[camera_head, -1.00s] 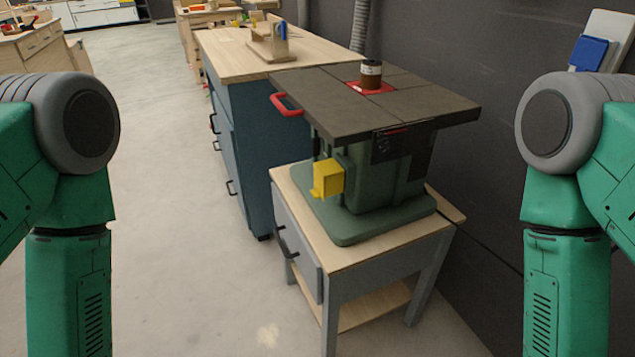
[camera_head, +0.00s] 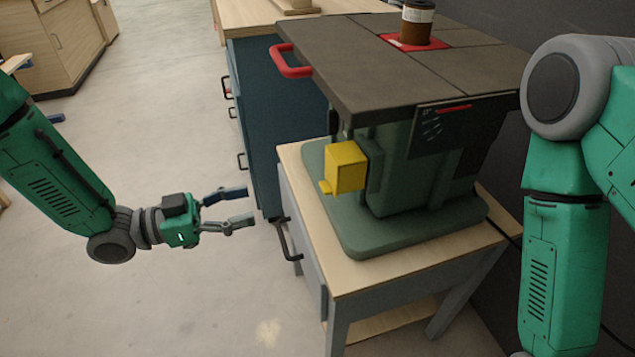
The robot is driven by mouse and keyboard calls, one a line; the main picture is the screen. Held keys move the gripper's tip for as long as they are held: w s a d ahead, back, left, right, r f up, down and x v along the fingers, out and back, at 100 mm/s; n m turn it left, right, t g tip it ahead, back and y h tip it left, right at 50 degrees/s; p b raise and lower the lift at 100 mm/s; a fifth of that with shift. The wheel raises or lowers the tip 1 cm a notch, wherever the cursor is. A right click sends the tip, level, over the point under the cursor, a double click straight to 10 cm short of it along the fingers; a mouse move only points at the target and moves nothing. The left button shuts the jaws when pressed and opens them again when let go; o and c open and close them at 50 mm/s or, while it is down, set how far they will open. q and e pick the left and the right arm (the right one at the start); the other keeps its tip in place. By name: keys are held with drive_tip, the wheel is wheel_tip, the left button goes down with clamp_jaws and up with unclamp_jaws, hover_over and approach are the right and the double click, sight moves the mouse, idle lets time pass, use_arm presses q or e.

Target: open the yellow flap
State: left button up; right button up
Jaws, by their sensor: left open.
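The yellow flap (camera_head: 346,167) is a small box-shaped cover with a lip at its lower left. It sits on the left side of the green machine (camera_head: 395,165), below the dark table top, and looks closed. My left gripper (camera_head: 246,207) is left of the flap and a little lower in the picture, apart from it. Its two fingers are spread and point right, with nothing between them. My right arm shows at the right edge, but its gripper is out of view.
The machine stands on a wooden-topped stand (camera_head: 365,270) with a black drawer handle (camera_head: 288,240). A red handle (camera_head: 290,62) sticks out from the dark table top (camera_head: 400,70). A brown cup (camera_head: 416,22) stands on top. Open floor lies left of the stand.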

sight(341, 170)
use_arm(q)
drive_tip(key=b+x, duration=0.3)
drive_tip(key=x, duration=1)
drive_tip(key=shift+d, duration=0.25)
drive_tip(key=shift+d, duration=0.1)
drive_tip(key=shift+d, duration=0.1)
clamp_jaws()
